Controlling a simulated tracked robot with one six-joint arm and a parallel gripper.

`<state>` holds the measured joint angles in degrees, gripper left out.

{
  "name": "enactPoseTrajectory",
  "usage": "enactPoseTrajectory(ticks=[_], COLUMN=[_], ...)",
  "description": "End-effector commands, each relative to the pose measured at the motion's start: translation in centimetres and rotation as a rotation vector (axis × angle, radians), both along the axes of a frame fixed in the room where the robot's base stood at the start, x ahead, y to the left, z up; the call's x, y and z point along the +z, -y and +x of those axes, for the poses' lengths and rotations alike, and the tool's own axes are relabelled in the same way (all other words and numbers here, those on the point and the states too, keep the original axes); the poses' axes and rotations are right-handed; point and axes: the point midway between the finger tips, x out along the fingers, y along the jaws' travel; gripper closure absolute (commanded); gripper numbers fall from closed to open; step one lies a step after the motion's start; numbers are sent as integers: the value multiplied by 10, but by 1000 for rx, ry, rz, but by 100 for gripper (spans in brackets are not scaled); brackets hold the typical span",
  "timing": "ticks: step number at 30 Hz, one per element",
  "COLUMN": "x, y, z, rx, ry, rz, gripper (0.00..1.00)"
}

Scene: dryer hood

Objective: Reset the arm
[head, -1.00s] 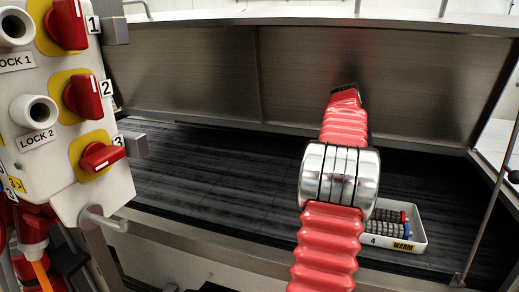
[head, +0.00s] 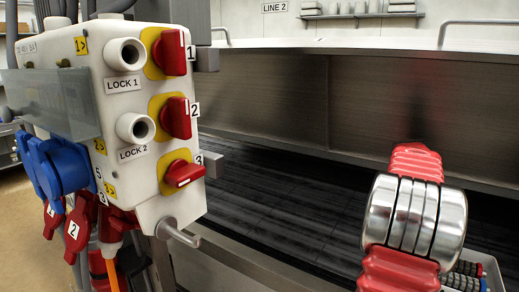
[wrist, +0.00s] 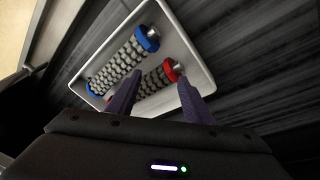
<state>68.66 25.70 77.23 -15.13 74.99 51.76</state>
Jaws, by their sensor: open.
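My gripper (wrist: 160,100) shows in the wrist view, with its two dark purple fingers apart and nothing between them that I can see held. It is above a white tray (wrist: 194,62) that holds two ribbed grey rollers. One is a blue-ended roller (wrist: 122,62) and the other a red-ended roller (wrist: 152,80), partly hidden by the left finger. In the head view my red-sleeved arm with its metal joint stands at the right, and my gripper is out of sight there. The tray (head: 490,268) is partly hidden behind the arm and cut off by the frame edge.
A white control box (head: 135,100) with red rotary switches, lock sockets and blue and red plugs stands at the left. A metal handle (head: 178,233) sticks out below it. The dark slatted belt (head: 290,200) under the steel hood (head: 300,95) is clear in the middle.

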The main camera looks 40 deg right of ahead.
Motion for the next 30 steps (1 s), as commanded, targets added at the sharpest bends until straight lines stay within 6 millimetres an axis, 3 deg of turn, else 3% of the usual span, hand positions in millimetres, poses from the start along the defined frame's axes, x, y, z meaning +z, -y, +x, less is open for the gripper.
enactPoseTrajectory(ticks=[6, 15, 22, 30], x=[0, 4, 6, 4], y=[-70, -174, -257, -352], z=[56, 114, 142, 154], rx=[361, 777, 1057, 1348], ry=[30, 62, 84, 110], rz=[37, 44, 28, -4], gripper=[54, 54, 54, 54])
